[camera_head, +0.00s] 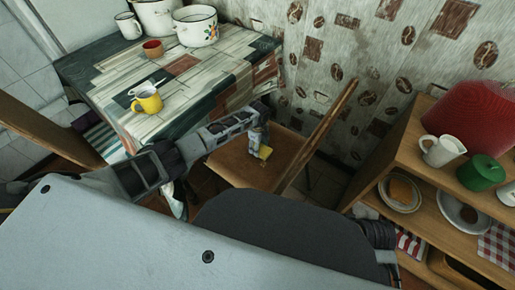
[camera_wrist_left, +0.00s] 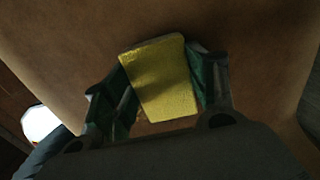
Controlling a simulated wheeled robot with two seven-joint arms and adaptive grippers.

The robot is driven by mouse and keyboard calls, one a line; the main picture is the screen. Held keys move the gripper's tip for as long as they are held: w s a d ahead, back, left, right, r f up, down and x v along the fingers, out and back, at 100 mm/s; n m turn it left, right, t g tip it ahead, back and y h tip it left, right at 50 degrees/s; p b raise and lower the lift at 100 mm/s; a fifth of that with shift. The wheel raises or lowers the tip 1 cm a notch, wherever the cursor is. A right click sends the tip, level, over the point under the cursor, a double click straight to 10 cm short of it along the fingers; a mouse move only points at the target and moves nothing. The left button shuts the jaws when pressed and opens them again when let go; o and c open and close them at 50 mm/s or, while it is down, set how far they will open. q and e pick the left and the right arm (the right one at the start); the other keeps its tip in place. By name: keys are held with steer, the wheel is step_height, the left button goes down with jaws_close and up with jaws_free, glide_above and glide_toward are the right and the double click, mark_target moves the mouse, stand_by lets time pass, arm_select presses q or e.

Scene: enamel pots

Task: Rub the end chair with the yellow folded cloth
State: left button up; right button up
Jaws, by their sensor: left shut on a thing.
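The end chair (camera_head: 232,167) is wooden, with a brown seat and a slanted back (camera_head: 318,130) on its right side, beside the table's end. My left gripper (camera_head: 262,146) is over the seat and shut on the yellow folded cloth (camera_head: 265,152). In the left wrist view the cloth (camera_wrist_left: 162,80) sits between the two green-padded fingers, with the brown seat (camera_wrist_left: 255,40) filling the space behind it. I cannot tell for sure whether the cloth touches the seat. My right gripper is not in view; a dark part of an arm shows at the lower right.
The table (camera_head: 205,75) holds a yellow mug (camera_head: 147,101), a red-brown cup (camera_head: 153,49), a white mug (camera_head: 128,26) and a flowered pot (camera_head: 196,27). A wooden shelf (camera_head: 410,165) at right carries a white pitcher (camera_head: 441,151), a green pot (camera_head: 481,173) and plates. The patterned wall stands behind the chair.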

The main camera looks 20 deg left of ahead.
arm_select(q)
steer(key=shift+w, duration=0.15)
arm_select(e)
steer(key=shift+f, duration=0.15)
arm_select(q)
steer(key=shift+w+d+r+b, duration=0.1)
steer(key=shift+w+d+b, duration=0.2)
steer(key=shift+w+b, duration=0.6)
steer(key=shift+w+d+b, duration=0.3)
steer(key=shift+w+b, duration=0.5)
steer(key=shift+b, duration=0.2)
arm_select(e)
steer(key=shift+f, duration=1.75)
arm_select(q)
steer(key=shift+r+p, duration=0.5)
steer(key=shift+p, duration=0.05)
steer(key=shift+r+p, duration=2.5)
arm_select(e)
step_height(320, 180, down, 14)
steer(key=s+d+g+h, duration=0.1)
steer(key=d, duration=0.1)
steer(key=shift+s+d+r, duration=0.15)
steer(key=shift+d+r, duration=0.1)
arm_select(q)
steer(key=shift+r, duration=0.15)
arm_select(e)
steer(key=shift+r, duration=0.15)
